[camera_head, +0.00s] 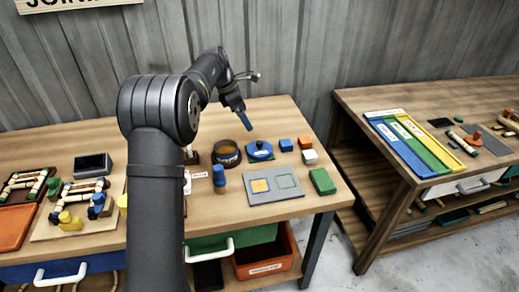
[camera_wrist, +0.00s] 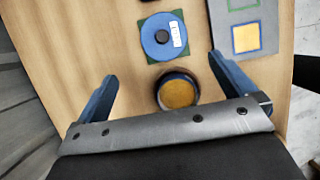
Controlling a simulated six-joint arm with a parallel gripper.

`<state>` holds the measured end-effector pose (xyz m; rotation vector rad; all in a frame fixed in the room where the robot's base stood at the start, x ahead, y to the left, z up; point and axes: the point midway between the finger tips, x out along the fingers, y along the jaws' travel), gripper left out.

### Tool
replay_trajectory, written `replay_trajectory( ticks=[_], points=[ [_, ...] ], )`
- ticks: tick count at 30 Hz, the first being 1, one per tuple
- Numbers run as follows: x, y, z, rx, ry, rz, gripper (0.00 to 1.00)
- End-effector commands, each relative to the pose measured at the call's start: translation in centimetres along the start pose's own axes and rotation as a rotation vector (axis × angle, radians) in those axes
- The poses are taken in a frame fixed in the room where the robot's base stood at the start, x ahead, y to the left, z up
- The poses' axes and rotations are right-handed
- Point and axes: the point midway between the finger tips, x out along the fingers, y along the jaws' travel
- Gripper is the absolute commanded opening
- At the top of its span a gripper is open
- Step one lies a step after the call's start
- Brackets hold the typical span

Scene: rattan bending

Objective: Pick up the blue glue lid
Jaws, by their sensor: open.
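The blue glue lid (camera_head: 258,155) is a round disc with a dark knob and a white label. It lies on a green square on the bench, and it also shows at the top of the wrist view (camera_wrist: 152,45). My gripper (camera_head: 246,122) is above the bench, behind and a little left of the lid in the head view. The gripper is apart from the lid.
An open round pot (camera_wrist: 178,92) with amber contents stands beside the lid; it also shows in the head view (camera_head: 227,154). A grey board (camera_head: 262,197) with square outlines lies in front. Blue (camera_head: 286,145), orange (camera_head: 305,143) and white (camera_head: 310,157) blocks stand to the right.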

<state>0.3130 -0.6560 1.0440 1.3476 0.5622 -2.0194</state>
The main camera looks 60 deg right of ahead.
Motion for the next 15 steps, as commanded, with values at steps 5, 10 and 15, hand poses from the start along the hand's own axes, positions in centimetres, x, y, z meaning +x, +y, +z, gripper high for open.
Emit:
replay_trajectory(
  ticks=[5,10,15],
  points=[
    [4.2,-0.1,-0.1,0.002,0.001,-0.004,1.0],
    [7.5,-0.1,-0.1,0.002,0.001,-0.003,1.0],
    [9.2,-0.1,0.0,0.002,0.0,0.0,1.0]
  ],
)
